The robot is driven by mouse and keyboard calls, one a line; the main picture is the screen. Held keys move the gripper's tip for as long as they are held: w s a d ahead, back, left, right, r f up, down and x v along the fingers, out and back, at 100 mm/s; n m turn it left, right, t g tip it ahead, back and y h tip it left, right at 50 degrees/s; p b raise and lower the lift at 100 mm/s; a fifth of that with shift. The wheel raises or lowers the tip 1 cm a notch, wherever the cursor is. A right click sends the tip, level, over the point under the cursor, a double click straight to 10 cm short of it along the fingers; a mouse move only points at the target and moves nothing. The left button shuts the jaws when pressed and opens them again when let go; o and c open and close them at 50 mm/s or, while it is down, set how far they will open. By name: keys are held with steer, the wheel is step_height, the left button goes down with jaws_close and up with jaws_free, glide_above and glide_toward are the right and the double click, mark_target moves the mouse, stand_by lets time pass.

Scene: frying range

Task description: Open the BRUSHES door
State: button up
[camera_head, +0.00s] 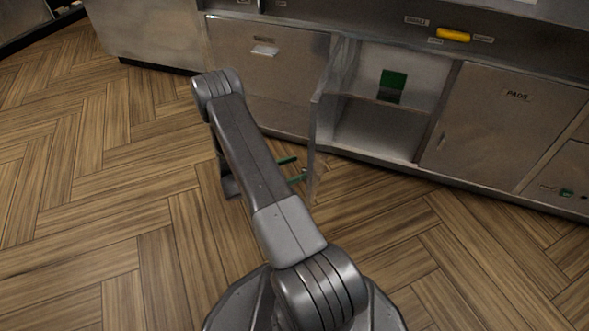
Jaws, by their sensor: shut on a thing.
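A cabinet door (319,125) stands swung out from the range front, seen nearly edge-on. Its label face is turned away, so I cannot read whether it says BRUSHES. Behind it the compartment (376,135) is open, with a shelf and a dark green item (392,86) on the shelf. My gripper (293,170), with green fingers, is on the door's outer side, low down, shut on what looks like the door's handle (305,173). My arm hides part of the gripper, and the exact grip is small in view.
A shut door labelled PADS (500,125) is right of the opening. A shut grey panel (268,75) with a pale handle is on the left. The wooden floor (120,200) is clear on the left and front right.

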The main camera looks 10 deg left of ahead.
steer(key=shift+w+a+r, duration=0.15)
steer(key=shift+w+a, duration=0.05)
steer(key=shift+a, duration=0.15)
steer(key=shift+c, duration=0.5)
steer(key=p+v, duration=0.1)
steer(key=v, duration=0.5)
steer(key=p+v, duration=0.2)
steer(key=v, duration=0.5)
steer(key=shift+s+p, duration=0.3)
steer(key=shift+s, duration=0.05)
steer(key=shift+c, duration=1.2)
steer(key=shift+d, duration=0.1)
